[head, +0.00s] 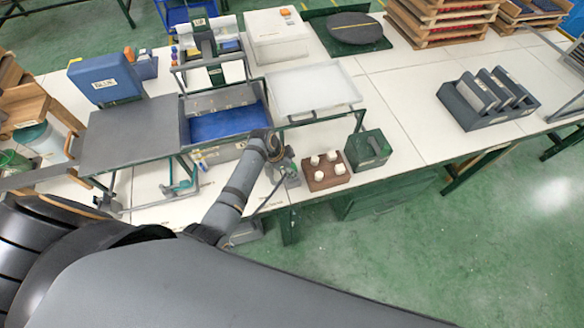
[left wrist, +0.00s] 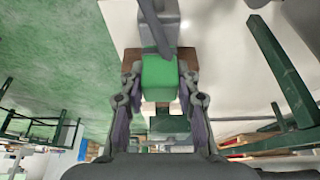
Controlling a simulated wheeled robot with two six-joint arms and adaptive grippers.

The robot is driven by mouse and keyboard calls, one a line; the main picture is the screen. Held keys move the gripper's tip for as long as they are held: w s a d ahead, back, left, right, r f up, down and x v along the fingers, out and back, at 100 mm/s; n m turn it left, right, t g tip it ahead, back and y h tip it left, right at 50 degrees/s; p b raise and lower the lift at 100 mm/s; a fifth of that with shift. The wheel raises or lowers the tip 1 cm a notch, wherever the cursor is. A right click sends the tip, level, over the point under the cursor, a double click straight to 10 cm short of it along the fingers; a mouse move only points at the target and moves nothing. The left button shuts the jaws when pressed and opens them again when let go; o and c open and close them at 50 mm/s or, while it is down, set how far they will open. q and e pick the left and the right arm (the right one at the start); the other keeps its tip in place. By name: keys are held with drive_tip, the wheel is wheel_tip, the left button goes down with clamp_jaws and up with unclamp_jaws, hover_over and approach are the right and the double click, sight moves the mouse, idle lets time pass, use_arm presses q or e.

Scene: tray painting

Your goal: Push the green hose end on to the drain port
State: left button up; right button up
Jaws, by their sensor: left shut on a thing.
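My left gripper (head: 284,166) is at the front edge of the table, just left of a brown block. In the left wrist view, its two fingers (left wrist: 161,90) are closed on the sides of a green block-shaped piece (left wrist: 160,78), which I take to be the green hose end. In the head view the held piece is small and mostly hidden by the gripper. A dark grey rod and a grey block (left wrist: 157,22) show just beyond the held piece in the wrist view. I cannot make out the drain port for certain, nor any contact with it. My right gripper is not in view.
The brown block (head: 323,183) with white knobs and a dark green box (head: 380,157) stand right of the gripper. Behind are a blue-bottomed tray (head: 262,109) and a white tray on a frame (head: 345,92). A grey rack (head: 470,118) stands farther right, with clear tabletop between.

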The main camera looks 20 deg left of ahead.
use_arm(q)
drive_tip(key=shift+f, duration=0.1)
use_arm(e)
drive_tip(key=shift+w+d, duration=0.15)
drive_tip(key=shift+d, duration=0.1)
use_arm(q)
drive_tip(key=shift+f, duration=0.1)
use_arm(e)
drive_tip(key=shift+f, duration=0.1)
use_arm(q)
drive_tip(key=shift+f, duration=0.25)
drive_tip(key=shift+f+b, duration=0.1)
drive_tip(key=shift+b, duration=0.2)
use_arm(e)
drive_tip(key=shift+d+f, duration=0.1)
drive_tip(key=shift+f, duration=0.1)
use_arm(q)
drive_tip(key=shift+f, duration=0.15)
drive_tip(key=shift+f, duration=0.3)
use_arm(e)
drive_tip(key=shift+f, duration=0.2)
use_arm(q)
drive_tip(key=shift+f, duration=0.15)
drive_tip(key=o, duration=1.6)
